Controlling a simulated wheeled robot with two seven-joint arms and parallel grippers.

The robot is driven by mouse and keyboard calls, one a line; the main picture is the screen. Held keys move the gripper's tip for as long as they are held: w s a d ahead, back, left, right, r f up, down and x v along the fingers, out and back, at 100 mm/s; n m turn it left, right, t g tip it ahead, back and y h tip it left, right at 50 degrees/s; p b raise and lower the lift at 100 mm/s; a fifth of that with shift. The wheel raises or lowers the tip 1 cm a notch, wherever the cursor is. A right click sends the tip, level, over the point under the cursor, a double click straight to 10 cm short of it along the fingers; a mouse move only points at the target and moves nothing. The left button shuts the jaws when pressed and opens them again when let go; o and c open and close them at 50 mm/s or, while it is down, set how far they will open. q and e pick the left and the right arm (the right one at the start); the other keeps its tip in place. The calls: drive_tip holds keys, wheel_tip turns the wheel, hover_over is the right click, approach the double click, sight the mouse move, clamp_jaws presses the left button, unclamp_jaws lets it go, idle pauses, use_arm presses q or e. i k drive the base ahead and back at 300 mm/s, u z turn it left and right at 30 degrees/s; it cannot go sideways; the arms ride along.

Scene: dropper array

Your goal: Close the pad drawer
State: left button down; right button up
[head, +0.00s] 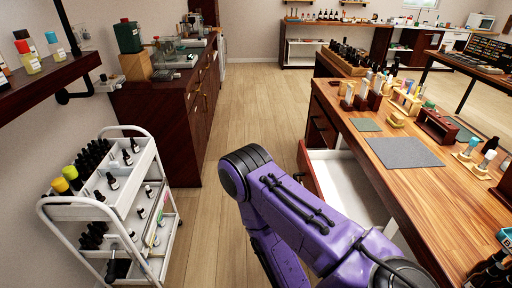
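A drawer (345,182) with a white, empty-looking inside is pulled out from the left side of the wood-topped workbench (440,190). Its reddish-brown front (307,168) faces the aisle. I cannot tell from any label whether it is the pad drawer. My purple arm comes in from the lower right and bends in front of the drawer, hiding its near part. Neither of my grippers is in view.
A closed drawer front (321,122) sits farther along the bench. A grey mat (397,152) and bottle racks are on the bench top. A white cart (90,210) with bottles stands at left. The wooden floor (245,110) between them is clear.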

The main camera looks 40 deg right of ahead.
sight(336, 177)
drive_tip(key=u, duration=0.05)
drive_tip(key=i, duration=1)
drive_tip(key=z, duration=2.65)
drive_tip(key=i, duration=0.5)
drive_tip(key=u, duration=0.1)
